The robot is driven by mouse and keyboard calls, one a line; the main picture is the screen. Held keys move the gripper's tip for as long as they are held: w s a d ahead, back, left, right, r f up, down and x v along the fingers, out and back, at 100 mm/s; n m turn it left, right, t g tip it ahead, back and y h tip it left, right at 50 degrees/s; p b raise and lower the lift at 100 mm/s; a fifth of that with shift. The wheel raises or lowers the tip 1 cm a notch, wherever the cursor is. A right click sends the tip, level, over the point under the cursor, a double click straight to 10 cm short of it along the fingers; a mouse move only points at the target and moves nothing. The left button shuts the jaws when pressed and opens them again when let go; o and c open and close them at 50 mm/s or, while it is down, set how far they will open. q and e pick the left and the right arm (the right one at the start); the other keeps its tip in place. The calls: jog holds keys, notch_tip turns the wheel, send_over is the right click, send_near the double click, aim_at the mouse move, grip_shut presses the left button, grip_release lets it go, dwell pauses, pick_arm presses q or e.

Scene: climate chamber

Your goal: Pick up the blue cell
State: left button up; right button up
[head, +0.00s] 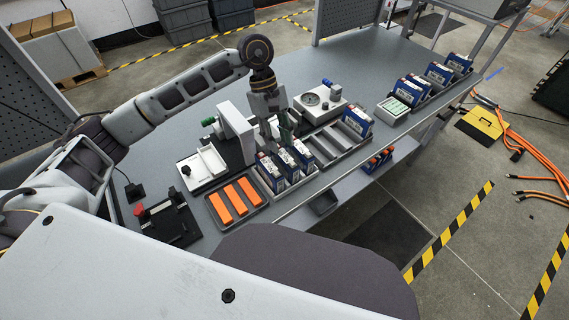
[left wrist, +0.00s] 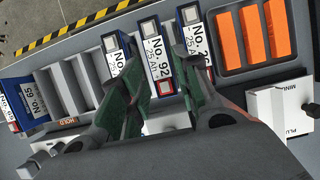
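Three blue cells with white labels stand upright in a tray at the front of the bench. The middle one (head: 287,165) reads No. 92 in the left wrist view (left wrist: 154,55), with one blue cell (left wrist: 115,52) on its left and another (left wrist: 193,32) on its right. My left gripper (head: 280,138) points down over this tray. In the left wrist view its green-padded fingers (left wrist: 165,85) are apart, one on each side of cell No. 92. I cannot tell whether they touch it. The fingers partly hide the neighbouring cells. My right gripper is not in view.
A tray with orange blocks (head: 235,201) stands left of the cells. On the right is a slotted rack (head: 329,148) with one blue cell (head: 357,121). A gauge device (head: 318,102) and white press (head: 237,130) stand behind. More cells (head: 408,90) stand farther right.

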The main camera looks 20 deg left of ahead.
aim_at(284, 155)
pick_arm(q)
jog(key=x, duration=0.3)
jog(key=shift+s+d+f, duration=0.2)
jog(key=shift+d, duration=0.1)
jog(key=shift+s+d+f, duration=0.1)
jog(key=shift+d+f, duration=0.05)
jog(key=shift+f, duration=0.25)
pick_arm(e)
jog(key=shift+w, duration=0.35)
pick_arm(q)
jog(key=c, duration=0.6)
grip_shut()
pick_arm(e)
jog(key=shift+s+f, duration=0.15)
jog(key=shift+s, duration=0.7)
